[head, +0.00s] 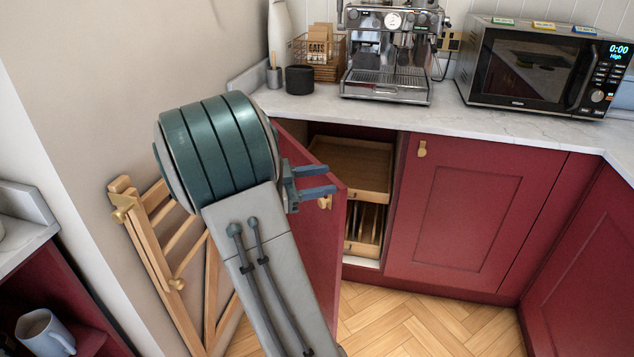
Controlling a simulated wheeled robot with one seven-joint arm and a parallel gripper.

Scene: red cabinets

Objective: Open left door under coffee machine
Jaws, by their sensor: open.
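The coffee machine (388,52) stands on the white counter. The left door (318,210) below it is red and stands swung well outward, its small brass handle (325,202) near its top free edge. Behind it the cabinet shows a wooden drawer (352,166) and a slotted wooden rack (362,228). My gripper (332,181) is open, its two dark fingers pointing right, by the door's upper edge just above the handle. I cannot tell whether it touches the door. My arm hides the door's left part.
The red right door (470,205) is closed. A microwave (545,62) stands at the right on the counter. A folded wooden rack (165,250) leans on the left wall. A mug (45,331) sits on a shelf at lower left. The floor (430,318) in front is clear.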

